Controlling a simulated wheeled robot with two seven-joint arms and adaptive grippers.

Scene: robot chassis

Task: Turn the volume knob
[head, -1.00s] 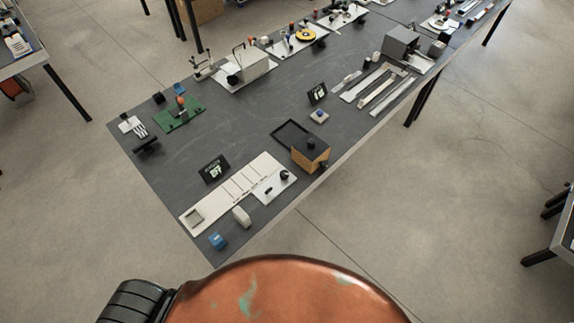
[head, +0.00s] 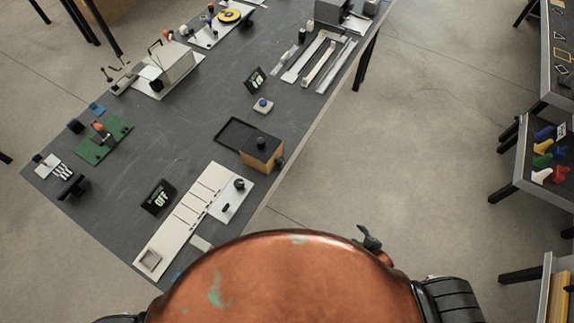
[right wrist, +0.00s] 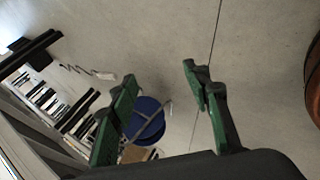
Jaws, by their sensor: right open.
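Two black knobs show on the long dark table (head: 130,225) in the head view. One black knob (head: 239,184) stands on a white plate (head: 228,207). The other black knob (head: 262,143) is on top of a wooden box (head: 262,158). I cannot tell which is the volume knob. A black display (head: 158,197) reading OFF stands left of the white plate. My right gripper (head: 370,239) peeks out past my copper body, right of the table and apart from it. In the right wrist view my right gripper (right wrist: 160,76) is open and empty, above the floor. My left gripper is not in view.
A long white slotted panel (head: 185,218) lies beside the white plate. A green board (head: 104,140) and a small blue-topped button (head: 263,105) are farther off. Another table (head: 530,180) with coloured shapes stands at the right. Open floor lies between the tables.

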